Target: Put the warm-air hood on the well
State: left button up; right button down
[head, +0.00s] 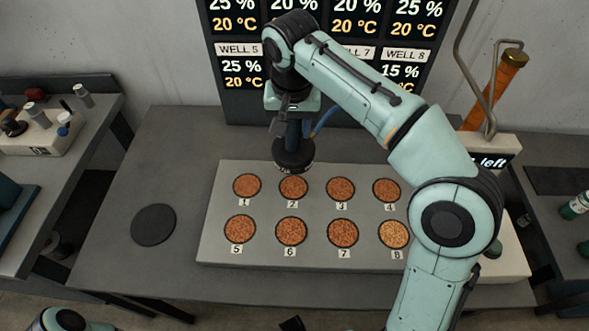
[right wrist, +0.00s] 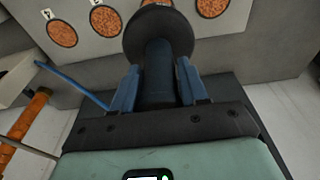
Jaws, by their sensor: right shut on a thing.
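The warm-air hood (head: 293,155) is a dark round disc with a thick stem. My right gripper (head: 294,127) is shut on the stem, and the hood shows disc outward in the right wrist view (right wrist: 158,30), between the blue fingers (right wrist: 158,88). In the head view the hood appears just behind well 2 (head: 293,188), over the block's back edge; its height is hard to tell. The grey block (head: 265,257) has two rows of wells with brown grains, numbered 1 to 8. Well 8 (head: 393,234) looks paler than the others.
A wall board (head: 240,65) lists well readings; well 8 reads 15 %, well 5 reads 25 %. A dark round pad (head: 153,225) lies on the table left of the block. An orange-handled tool (head: 508,70) stands at the back right. A blue hose (right wrist: 70,84) trails beside the hood.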

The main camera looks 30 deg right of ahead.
aim_at(293, 149)
notch_tip(293, 149, down, 7)
jog(key=shift+f+b, duration=0.1)
jog(key=shift+b, duration=0.7)
pick_arm(q)
jog(key=shift+s+f+b, duration=0.2)
jog(key=shift+f+b, duration=0.1)
jog(key=shift+f, duration=0.55)
jog(key=shift+s+f+b, duration=0.15)
jog(key=shift+f+b, duration=0.1)
jog(key=shift+f, duration=0.55)
pick_arm(e)
jog(key=shift+f, duration=2.4)
jog(key=shift+w, duration=0.1)
jog(key=shift+f, duration=0.15)
jog(key=c, duration=0.6)
grip_release()
jog(key=r+p, duration=0.1)
jog(key=r, duration=0.3)
jog(key=s+r+p, duration=0.1)
jog(key=r, duration=0.3)
jog(key=a+r+p, duration=0.1)
jog(key=r, duration=0.3)
jog(key=shift+s+r, duration=0.1)
jog(key=shift+s, duration=0.2)
pick_arm(q)
jog(key=r, duration=0.2)
jog(key=shift+w+r, duration=0.3)
jog(key=shift+r, duration=0.1)
